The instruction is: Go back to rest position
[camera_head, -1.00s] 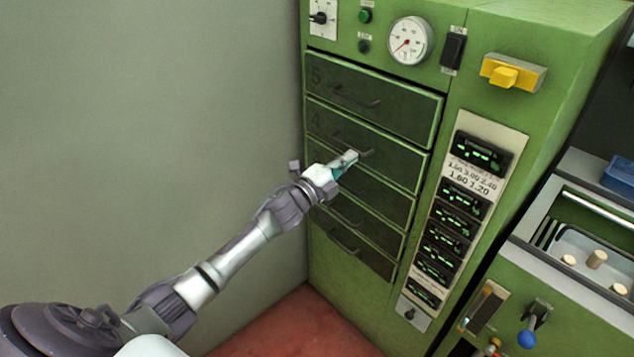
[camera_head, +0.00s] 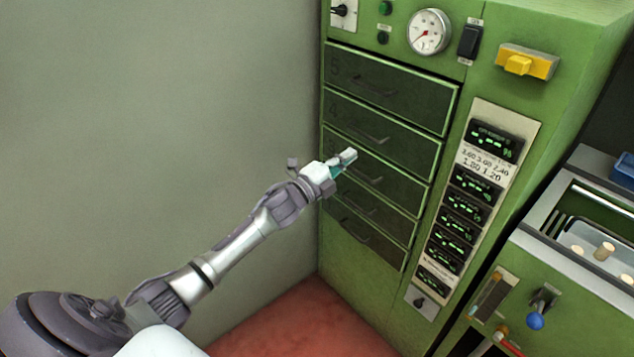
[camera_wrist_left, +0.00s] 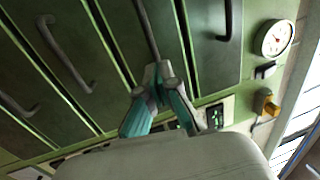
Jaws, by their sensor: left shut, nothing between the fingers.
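My left gripper (camera_head: 346,158) is shut and empty in the head view, at the end of my left arm, which comes in from the lower left. It appears in front of the dark drawers of a green cabinet (camera_head: 388,255). In the left wrist view the closed fingertips (camera_wrist_left: 157,75) point toward the drawer fronts and overlap the end of a drawer handle (camera_wrist_left: 148,30); whether they touch it I cannot tell. The drawers look shut. My right gripper is in neither view.
The cabinet carries a gauge (camera_head: 429,32), a yellow knob (camera_head: 527,62) and a column of displays (camera_head: 465,209). At right, a tray holds cork stoppers (camera_head: 604,251), with a blue-ended lever (camera_head: 536,320) below. A grey wall (camera_head: 150,120) and red floor (camera_head: 285,325) leave free room at left.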

